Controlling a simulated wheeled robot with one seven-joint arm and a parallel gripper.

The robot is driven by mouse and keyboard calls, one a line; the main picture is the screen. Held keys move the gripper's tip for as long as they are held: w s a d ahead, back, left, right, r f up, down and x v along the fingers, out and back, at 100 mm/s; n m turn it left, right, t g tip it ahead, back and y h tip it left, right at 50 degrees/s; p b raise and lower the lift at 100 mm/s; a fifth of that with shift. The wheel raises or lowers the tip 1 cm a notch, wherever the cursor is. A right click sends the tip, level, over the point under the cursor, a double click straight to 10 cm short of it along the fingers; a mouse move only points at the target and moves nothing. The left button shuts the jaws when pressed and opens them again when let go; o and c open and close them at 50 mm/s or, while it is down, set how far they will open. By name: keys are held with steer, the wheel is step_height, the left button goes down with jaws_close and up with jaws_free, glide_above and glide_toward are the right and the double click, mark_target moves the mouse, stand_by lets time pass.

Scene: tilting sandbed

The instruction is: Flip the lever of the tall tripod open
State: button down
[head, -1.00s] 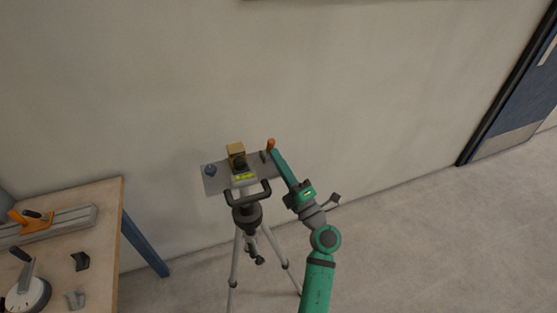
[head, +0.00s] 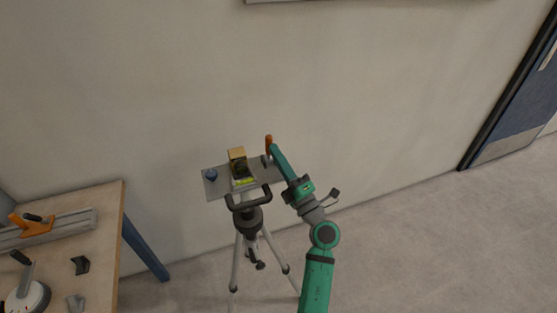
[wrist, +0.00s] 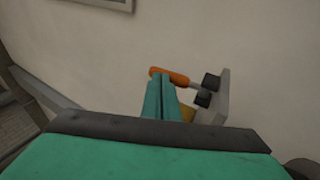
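The tall tripod (head: 238,254) stands by the wall with a tilted grey plate (head: 211,187) on top. The lever has an orange handle (head: 269,141) rising at the plate's right back edge. In the wrist view the orange handle (wrist: 171,75) lies across the tips of my fingers, joined by a metal rod to dark blocks on the plate's edge. My gripper (head: 272,149) reaches the handle from the right. In the wrist view its teal fingers (wrist: 160,84) are together, with only a thin line between them. They look in contact with the handle, without it visibly between them.
The plate carries a tan and dark box (head: 237,155), a green-yellow strip (head: 244,182) and a blue knob (head: 211,174). A black handlebar (head: 233,203) sticks out in front. A wooden table (head: 98,225) with tools stands at the left. The floor at right is clear.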

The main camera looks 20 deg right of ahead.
steer(key=shift+x, duration=1.15)
steer(key=shift+d+r, duration=0.1)
steer(key=shift+d, duration=0.05)
steer(key=shift+s+d, duration=0.2)
steer(key=shift+s, duration=0.1)
steer(key=s+d+r, duration=0.1)
steer(key=s, duration=0.5)
steer(key=s+d+r, duration=0.1)
steer(key=s+d, duration=0.1)
steer(key=s, duration=0.4)
steer(key=shift+s+r, duration=0.4)
steer(key=shift+a, duration=0.1)
